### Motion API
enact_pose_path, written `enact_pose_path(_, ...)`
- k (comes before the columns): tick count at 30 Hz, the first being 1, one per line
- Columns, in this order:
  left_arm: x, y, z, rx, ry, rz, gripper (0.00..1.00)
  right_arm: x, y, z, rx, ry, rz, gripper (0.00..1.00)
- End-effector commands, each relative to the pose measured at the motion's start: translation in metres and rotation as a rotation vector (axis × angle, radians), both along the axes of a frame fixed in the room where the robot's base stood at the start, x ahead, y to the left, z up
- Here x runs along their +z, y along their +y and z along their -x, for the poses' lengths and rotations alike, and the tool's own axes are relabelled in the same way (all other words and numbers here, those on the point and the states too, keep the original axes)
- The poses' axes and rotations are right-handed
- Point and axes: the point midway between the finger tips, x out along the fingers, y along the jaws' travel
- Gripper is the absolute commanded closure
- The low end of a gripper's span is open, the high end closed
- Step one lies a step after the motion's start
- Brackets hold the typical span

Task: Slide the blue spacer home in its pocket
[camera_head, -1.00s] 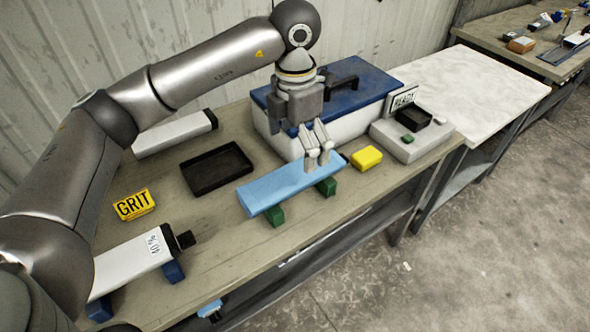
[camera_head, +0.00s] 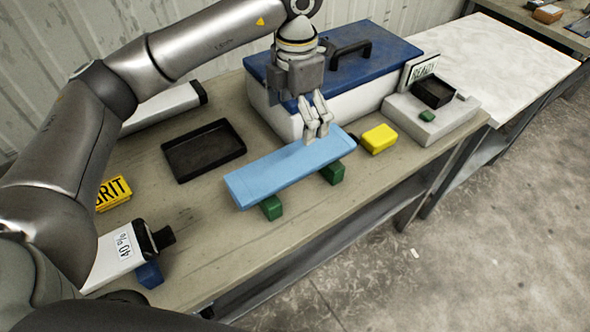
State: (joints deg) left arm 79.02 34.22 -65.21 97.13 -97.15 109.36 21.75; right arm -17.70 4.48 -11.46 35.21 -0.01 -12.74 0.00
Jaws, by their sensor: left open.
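My left gripper (camera_head: 318,132) points down over the far right part of the blue piece. Its fingers are open, with their tips at or just above the top face; I cannot tell whether they touch. My right gripper is not in view.
A black tray (camera_head: 204,150) lies left of the blue piece. A yellow block (camera_head: 379,138) and a grey box with a sign (camera_head: 434,115) stand to the right. A blue-lidded white case (camera_head: 350,105) stands behind. A white black-capped tube (camera_head: 122,252) lies front left.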

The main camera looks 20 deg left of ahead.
Motion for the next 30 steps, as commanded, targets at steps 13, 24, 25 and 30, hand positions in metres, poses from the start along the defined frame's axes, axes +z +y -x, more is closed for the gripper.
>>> enact_pose_path(13, -0.054, 0.0, 0.001, 0.0, 0.004, -0.001, 0.0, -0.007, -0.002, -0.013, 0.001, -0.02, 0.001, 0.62)
enact_pose_path(24, -0.09, 0.002, 0.003, 0.0, 0.006, -0.001, 0.0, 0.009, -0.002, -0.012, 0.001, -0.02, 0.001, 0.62)
enact_pose_path(25, -0.094, 0.002, 0.003, 0.001, 0.007, -0.001, 0.0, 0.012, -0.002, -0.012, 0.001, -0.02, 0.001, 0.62)
enact_pose_path(30, -0.119, 0.002, 0.003, 0.0, 0.004, 0.0, 0.0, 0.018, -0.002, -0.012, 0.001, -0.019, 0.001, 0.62)
